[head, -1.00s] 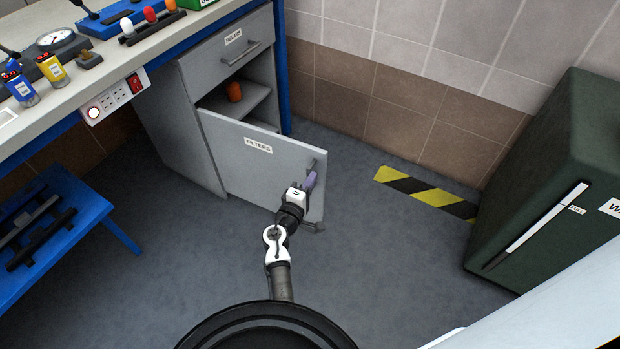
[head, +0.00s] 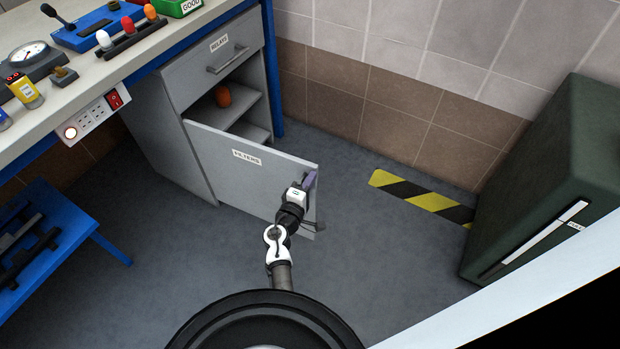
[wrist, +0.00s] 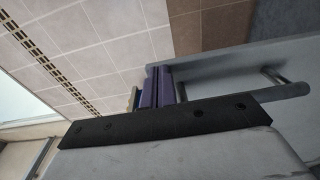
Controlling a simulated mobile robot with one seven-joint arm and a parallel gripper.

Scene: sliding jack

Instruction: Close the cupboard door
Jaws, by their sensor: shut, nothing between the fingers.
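The grey cupboard door (head: 236,172) labelled FILTERS stands open, swung out from the cupboard under the workbench. Its free edge is at the right, where a bar handle (head: 313,225) shows low down. My gripper (head: 310,180) is at the upper part of the door near that free edge, with its purple fingers shut and empty. In the wrist view the purple fingers (wrist: 158,88) are together beside the grey door panel (wrist: 225,70), with the handle (wrist: 275,91) to their right. I cannot tell whether the fingers touch the door.
A RELAYS drawer (head: 212,62) above is shut. A blue stool (head: 60,240) stands at the left and a dark green cabinet (head: 550,170) at the right. Grey floor around the door is clear.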

